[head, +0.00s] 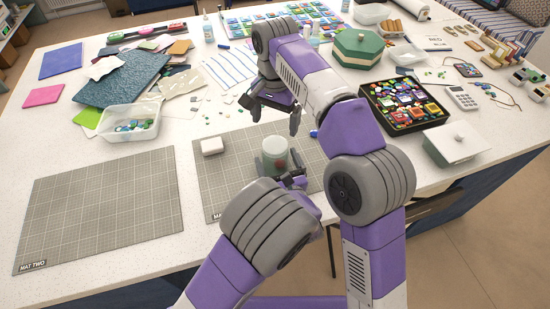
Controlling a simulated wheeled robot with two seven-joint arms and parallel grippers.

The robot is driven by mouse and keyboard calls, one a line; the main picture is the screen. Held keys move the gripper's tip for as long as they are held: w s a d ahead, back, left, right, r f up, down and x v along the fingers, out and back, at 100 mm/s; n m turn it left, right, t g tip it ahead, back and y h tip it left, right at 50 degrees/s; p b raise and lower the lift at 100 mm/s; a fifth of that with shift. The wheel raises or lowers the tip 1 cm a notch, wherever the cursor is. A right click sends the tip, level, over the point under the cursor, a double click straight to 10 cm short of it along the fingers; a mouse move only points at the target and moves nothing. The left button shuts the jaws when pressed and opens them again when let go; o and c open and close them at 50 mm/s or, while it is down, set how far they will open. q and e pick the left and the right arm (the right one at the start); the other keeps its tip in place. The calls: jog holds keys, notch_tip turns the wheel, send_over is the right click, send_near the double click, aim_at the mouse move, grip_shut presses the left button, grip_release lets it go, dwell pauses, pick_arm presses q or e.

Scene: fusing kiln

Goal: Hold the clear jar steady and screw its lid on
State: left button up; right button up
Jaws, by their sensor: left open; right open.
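The clear jar (275,147) stands upright on the right-hand grey mat (213,188), pale greenish, with something reddish low on its front. Its top looks pale; I cannot tell whether a lid sits on it. My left gripper (278,170) is open, low at the jar's near side, with grey parts on both sides of the jar; contact is unclear. My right gripper (270,110) is open and appears empty, above and behind the jar. A small white rounded block (212,145) lies on the mat left of the jar; I cannot tell whether it is the lid.
The mat marked MAT TWO (100,208) is bare at left. Behind are a clear tub (128,135) of glass bits and stacked sheets (123,80). At right are a black tray (437,117), a knobbed white box (457,147) and a green lidded box (358,47).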

pick_arm(q)
jog(key=shift+x, duration=1.15)
